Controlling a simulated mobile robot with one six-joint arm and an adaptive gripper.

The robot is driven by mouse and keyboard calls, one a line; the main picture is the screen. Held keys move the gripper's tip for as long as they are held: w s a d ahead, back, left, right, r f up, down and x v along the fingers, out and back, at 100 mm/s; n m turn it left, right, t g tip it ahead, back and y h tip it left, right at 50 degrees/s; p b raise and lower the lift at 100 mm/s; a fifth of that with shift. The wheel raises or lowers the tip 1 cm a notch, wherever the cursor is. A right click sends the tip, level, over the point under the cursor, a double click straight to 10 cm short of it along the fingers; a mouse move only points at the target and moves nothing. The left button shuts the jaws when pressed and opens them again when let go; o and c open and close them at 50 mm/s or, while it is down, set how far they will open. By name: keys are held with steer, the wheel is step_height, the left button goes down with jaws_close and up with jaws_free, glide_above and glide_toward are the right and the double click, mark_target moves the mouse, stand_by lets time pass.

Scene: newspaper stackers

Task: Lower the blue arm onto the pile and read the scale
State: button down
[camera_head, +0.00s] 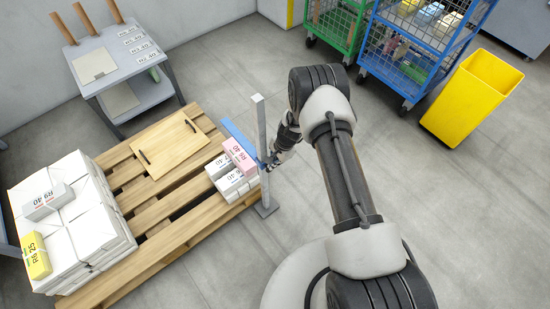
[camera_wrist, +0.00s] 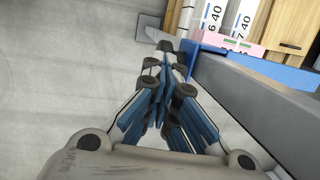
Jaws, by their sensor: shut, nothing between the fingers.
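The blue arm (camera_head: 237,136) reaches out from a grey upright post (camera_head: 261,130) over the near right corner of the pallet. In the wrist view the blue arm (camera_wrist: 278,70) lies past the post (camera_wrist: 240,95). The pile is a pink bundle (camera_head: 238,153) on white bundles (camera_head: 229,183); the pink bundle (camera_wrist: 258,48) lies close to the arm in the wrist view. Whether the arm touches it I cannot tell. My gripper (camera_head: 271,163) is shut and empty beside the post, fingertips (camera_wrist: 174,62) near the blue part. Contact is unclear. No scale marks are readable.
The pallet (camera_head: 160,222) also carries a wooden board (camera_head: 169,144) and a large white stack (camera_head: 88,228) with a yellow bundle (camera_head: 35,258). A grey table (camera_head: 118,70) stands behind. A yellow bin (camera_head: 470,95) and a blue cage trolley (camera_head: 410,55) stand right.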

steer(key=shift+d+x, duration=0.2)
steer(key=shift+x, duration=0.75)
steer(key=p+v, duration=0.5)
steer(key=v, duration=0.9)
